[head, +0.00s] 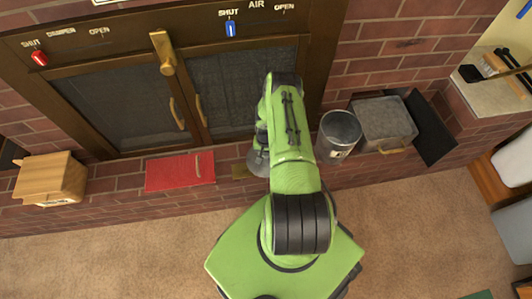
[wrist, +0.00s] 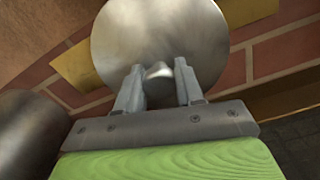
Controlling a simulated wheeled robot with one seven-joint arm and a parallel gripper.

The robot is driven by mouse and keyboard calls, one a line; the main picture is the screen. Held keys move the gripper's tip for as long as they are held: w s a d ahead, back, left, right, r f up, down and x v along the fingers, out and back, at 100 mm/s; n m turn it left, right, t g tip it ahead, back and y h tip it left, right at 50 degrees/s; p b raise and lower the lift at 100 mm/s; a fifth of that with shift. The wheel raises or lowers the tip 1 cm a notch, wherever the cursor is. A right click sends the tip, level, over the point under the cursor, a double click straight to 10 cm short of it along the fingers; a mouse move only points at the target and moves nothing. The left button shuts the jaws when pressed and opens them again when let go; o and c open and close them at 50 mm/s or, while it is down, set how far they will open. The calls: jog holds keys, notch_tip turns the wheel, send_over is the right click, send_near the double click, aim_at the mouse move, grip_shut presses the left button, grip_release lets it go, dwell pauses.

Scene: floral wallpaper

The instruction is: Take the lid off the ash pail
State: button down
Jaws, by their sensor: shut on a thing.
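The ash pail (head: 338,140) is a grey metal bucket on the brick ledge, just right of my arm in the head view. Its top looks open. The round grey metal lid (head: 257,163) is left of the pail, partly hidden by my arm. In the wrist view the lid (wrist: 160,30) fills the upper middle, with its knob between the fingers. My gripper (wrist: 158,75) is shut on that knob. I cannot tell whether the lid touches the ledge. A dark rounded metal shape at the left of the wrist view looks like the pail (wrist: 30,130).
A grey lidded box (head: 384,122) and a black panel (head: 432,130) stand right of the pail. A red mat (head: 180,172) and a wooden box (head: 50,178) lie left along the ledge. A small brass plate (head: 240,172) is by the lid. Stove doors (head: 125,105) stand behind.

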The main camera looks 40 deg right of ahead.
jog(key=shift+f+b, duration=0.5)
jog(key=shift+b, duration=0.1)
jog(key=shift+c, duration=0.2)
grip_release()
dwell(0.5)
jog(key=shift+r, duration=0.1)
notch_tip(320, 180, up, 16)
jog(key=p, duration=0.5)
jog(key=shift+f+p, duration=0.2)
jog(key=shift+p, duration=0.1)
